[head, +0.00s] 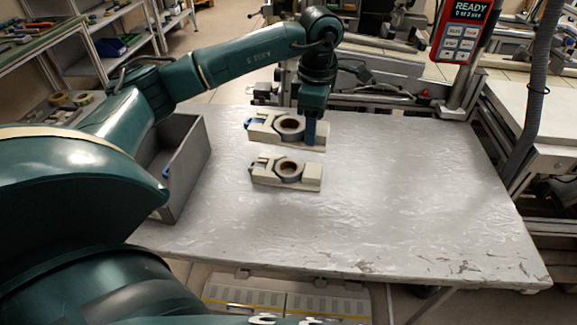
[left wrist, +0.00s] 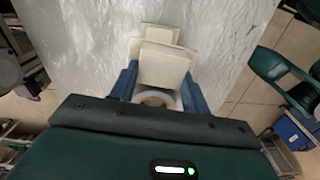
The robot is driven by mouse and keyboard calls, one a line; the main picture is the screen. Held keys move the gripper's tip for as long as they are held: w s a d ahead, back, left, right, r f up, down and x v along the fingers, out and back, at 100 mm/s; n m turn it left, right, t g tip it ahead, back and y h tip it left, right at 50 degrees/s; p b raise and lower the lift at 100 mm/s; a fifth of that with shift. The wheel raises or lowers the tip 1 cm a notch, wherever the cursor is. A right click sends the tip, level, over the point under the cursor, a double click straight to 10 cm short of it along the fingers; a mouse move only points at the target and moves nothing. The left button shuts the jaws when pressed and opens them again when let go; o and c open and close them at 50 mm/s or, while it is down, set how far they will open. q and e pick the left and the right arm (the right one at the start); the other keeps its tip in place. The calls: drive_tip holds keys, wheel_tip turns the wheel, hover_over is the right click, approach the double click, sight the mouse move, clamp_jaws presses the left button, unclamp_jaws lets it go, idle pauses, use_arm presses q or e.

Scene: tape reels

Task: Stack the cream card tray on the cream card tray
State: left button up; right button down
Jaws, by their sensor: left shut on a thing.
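Two cream card trays show in the head view, each with a grey ring with a brown middle in it. The farther tray (head: 260,131) is in my left gripper (head: 311,129), whose blue finger lies against its right end. The nearer tray (head: 312,175) sits on the table, apart from the gripper. In the left wrist view, the held tray (left wrist: 162,66) is between the two blue fingers, with part of a ring visible near the palm. Another cream piece shows just beyond it; I cannot tell which tray it belongs to. Whether the held tray touches the table is unclear. My right gripper is not in view.
The grey worktable (head: 400,190) is clear to the right and in front of the trays. A grey open bin (head: 188,180) stands at its left edge, under my left arm. Machinery and a red control panel (head: 461,30) stand behind the table.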

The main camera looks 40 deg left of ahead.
use_arm(q)
drive_tip(key=shift+a+f+n, duration=0.1)
drive_tip(key=shift+a+n, duration=0.2)
hover_over(308, 169)
wheel_tip(308, 169, down, 5)
drive_tip(key=shift+f+p, duration=0.15)
drive_tip(key=shift+p, duration=0.15)
wheel_tip(308, 169, down, 4)
drive_tip(key=shift+r, duration=0.2)
drive_tip(key=shift+f, duration=0.35)
drive_tip(key=o, duration=0.6)
drive_tip(key=shift+f, duration=0.1)
drive_tip(key=o, duration=0.5)
